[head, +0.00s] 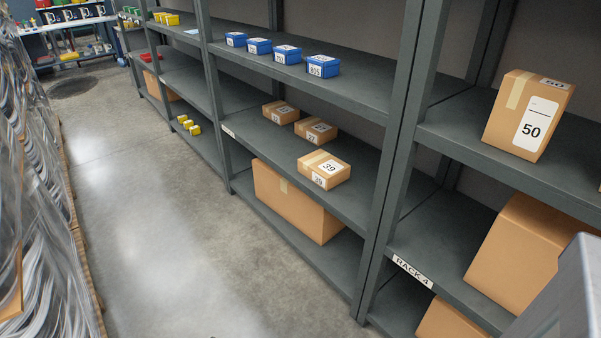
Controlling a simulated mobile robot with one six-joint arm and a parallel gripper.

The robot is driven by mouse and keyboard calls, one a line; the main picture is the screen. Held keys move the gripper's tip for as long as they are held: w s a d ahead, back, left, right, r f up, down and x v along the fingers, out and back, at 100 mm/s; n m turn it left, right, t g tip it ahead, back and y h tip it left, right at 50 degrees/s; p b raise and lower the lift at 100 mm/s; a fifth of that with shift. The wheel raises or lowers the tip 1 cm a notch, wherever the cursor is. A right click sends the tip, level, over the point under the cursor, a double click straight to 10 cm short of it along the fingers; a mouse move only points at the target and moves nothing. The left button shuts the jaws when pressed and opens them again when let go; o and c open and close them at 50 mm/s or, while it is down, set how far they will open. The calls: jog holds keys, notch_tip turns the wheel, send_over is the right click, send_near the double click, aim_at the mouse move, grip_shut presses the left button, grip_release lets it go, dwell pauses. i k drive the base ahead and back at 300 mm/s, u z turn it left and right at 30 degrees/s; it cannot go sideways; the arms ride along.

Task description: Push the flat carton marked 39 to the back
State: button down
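The flat carton marked 39 (336,167) lies on the middle shelf (366,206) of the grey rack, close to its front edge. It is brown, with a strip of tape and white labels reading 39 on its top and front. Shelf surface shows behind it. My gripper is not in view, so I cannot see its state.
Two similar flat cartons (316,130) (281,112) stand to its left, set farther back. A large carton (290,202) is on the shelf below. A rack post (391,150) rises to the right. Blue boxes (322,66) line the shelf above. The aisle floor (160,200) is clear.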

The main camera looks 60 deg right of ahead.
aim_at(327, 171)
jog(key=i, duration=0.95)
jog(key=z, duration=0.05)
